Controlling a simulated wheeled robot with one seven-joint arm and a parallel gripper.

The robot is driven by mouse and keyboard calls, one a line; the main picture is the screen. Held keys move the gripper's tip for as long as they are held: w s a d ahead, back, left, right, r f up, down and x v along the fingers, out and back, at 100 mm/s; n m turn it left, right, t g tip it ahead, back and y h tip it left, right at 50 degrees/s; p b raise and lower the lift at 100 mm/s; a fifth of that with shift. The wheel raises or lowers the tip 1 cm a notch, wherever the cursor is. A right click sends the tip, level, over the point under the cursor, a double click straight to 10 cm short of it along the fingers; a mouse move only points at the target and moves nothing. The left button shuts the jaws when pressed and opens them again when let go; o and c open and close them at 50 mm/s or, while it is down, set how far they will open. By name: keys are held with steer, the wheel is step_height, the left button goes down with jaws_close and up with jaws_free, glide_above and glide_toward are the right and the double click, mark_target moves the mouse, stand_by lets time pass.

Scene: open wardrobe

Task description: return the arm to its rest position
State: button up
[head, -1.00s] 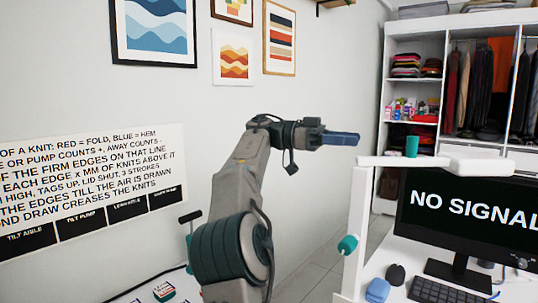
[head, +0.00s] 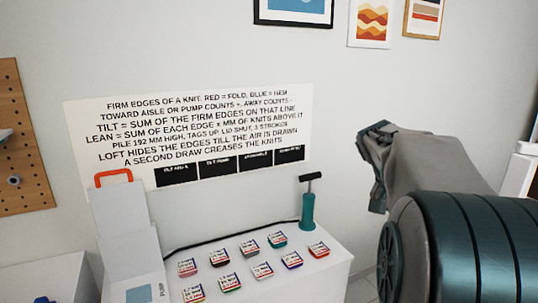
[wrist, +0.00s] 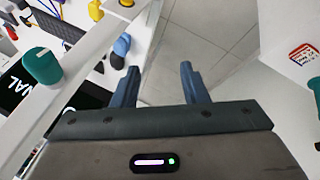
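My arm (head: 465,250) fills the lower right of the head view, with its teal-banded joint close to the camera. A grey link of mine reaches up and left from it.
A white table (head: 325,272) bears several small labelled knit stacks (head: 262,270), a green pump (head: 308,205) and a white box with a red handle (head: 113,178). A pegboard (head: 22,140) is at left.

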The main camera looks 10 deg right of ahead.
steer(key=s+a+f+n+t+y, duration=0.1)
steer(key=s+a+f+n+y, duration=0.1)
steer(key=a, duration=0.7)
steer(key=s+a+f+n+t+y, duration=0.1)
steer(key=s+a+f+n, duration=0.3)
steer(key=a, duration=0.5)
steer(key=s+a+f+n+t+y, duration=0.2)
steer(key=a+f, duration=0.4)
steer(key=a, duration=0.3)
steer(key=shift+s+f+n+y+p, duration=0.4)
steer(key=shift+s+n, duration=0.45)
steer(key=shift+n, duration=0.25)
steer(key=shift+d, duration=0.15)
